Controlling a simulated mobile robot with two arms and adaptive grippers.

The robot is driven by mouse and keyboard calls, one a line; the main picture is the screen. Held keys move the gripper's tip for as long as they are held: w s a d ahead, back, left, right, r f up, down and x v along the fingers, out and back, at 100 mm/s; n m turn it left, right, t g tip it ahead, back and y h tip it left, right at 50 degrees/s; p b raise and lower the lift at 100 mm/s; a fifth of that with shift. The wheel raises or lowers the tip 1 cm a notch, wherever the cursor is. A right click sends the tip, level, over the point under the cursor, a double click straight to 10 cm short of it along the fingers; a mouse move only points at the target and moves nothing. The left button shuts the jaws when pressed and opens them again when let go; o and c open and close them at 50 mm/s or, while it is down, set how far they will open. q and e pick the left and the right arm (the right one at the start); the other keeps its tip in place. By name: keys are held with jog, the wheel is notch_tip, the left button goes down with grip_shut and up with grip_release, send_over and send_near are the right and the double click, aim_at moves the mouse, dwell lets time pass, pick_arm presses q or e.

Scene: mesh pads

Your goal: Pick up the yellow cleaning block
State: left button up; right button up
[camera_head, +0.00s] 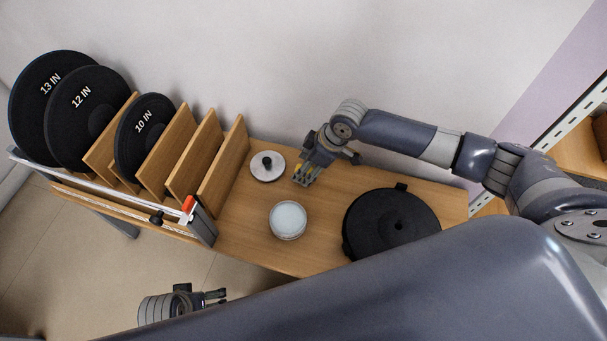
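I see small yellow patches (299,168) at the fingers of my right gripper (304,177), low over the wooden table. They may be the yellow cleaning block, mostly hidden by the fingers, but they are too small to be sure. No other yellow block shows. I cannot tell whether the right gripper is open or shut on it. My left gripper (217,297) is in front of the table, over the floor, away from everything. Its two fingers look apart and empty.
On the wooden table (240,250) are a silver disc with a black knob (267,166), a round pale-filled dish (288,220) and a large black round pad (392,224). A wooden rack (222,172) at left holds black discs marked 13, 12 and 10 IN. A wall stands behind.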

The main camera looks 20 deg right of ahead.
jog(key=shift+x, duration=1)
pick_arm(q)
notch_tip(320, 180, up, 2)
jog(key=shift+w+r, duration=0.1)
pick_arm(e)
jog(key=shift+c, duration=0.5)
jog(key=c, duration=1)
jog(key=shift+c, duration=0.2)
jog(key=shift+r, duration=0.15)
jog(key=shift+r, duration=0.6)
pick_arm(q)
notch_tip(320, 180, down, 9)
jog(key=s+p, duration=0.2)
jog(key=shift+s+a+r, duration=0.15)
jog(key=shift+s, duration=0.05)
pick_arm(e)
notch_tip(320, 180, up, 9)
jog(key=shift+f, duration=0.15)
